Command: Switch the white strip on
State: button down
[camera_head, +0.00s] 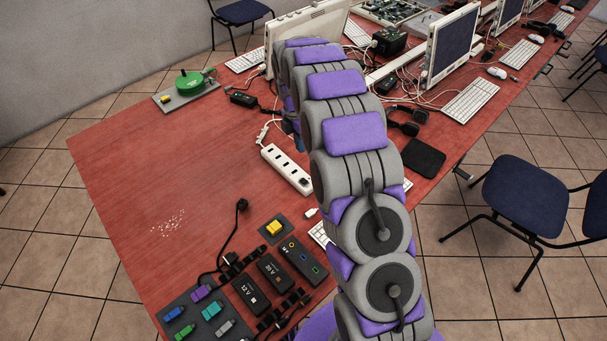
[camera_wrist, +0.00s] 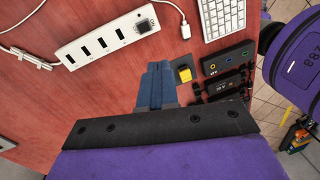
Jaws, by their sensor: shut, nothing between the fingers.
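The white strip (camera_head: 286,169) lies on the red table, left of my arm in the head view, with several dark slots along its top. In the wrist view the white strip (camera_wrist: 108,39) lies above and left of my gripper, apart from it in the picture. A dark square part (camera_wrist: 143,26) sits at its right end; whether that is the switch and how it is set is too small to tell. My gripper (camera_wrist: 158,68) has blue fingers closed together with nothing between them. In the head view my arm mostly hides the gripper.
A white keyboard (camera_wrist: 222,17) lies right of the strip. A yellow block on a dark pad (camera_wrist: 184,74) and black adapter boxes (camera_head: 273,273) lie nearby. A green round device (camera_head: 190,84) stands at the far left. The table's left middle is mostly clear, with scattered white bits (camera_head: 168,223).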

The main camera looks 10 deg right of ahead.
aim_at(305, 181)
jog(key=shift+w+f+n, duration=0.5)
jog(key=shift+w+f, duration=0.2)
jog(key=shift+f, duration=0.2)
jog(key=shift+w+f+n, duration=0.5)
jog(key=shift+w+f, duration=0.15)
jog(key=shift+f, duration=0.2)
jog(key=shift+f, duration=0.15)
jog(key=f+b, duration=0.1)
jog(key=f, duration=0.3)
jog(key=s+f+b, duration=0.1)
jog(key=f, duration=0.4)
jog(key=s+d+f+b, duration=0.1)
jog(key=f, duration=0.3)
jog(key=shift+f, duration=0.3)
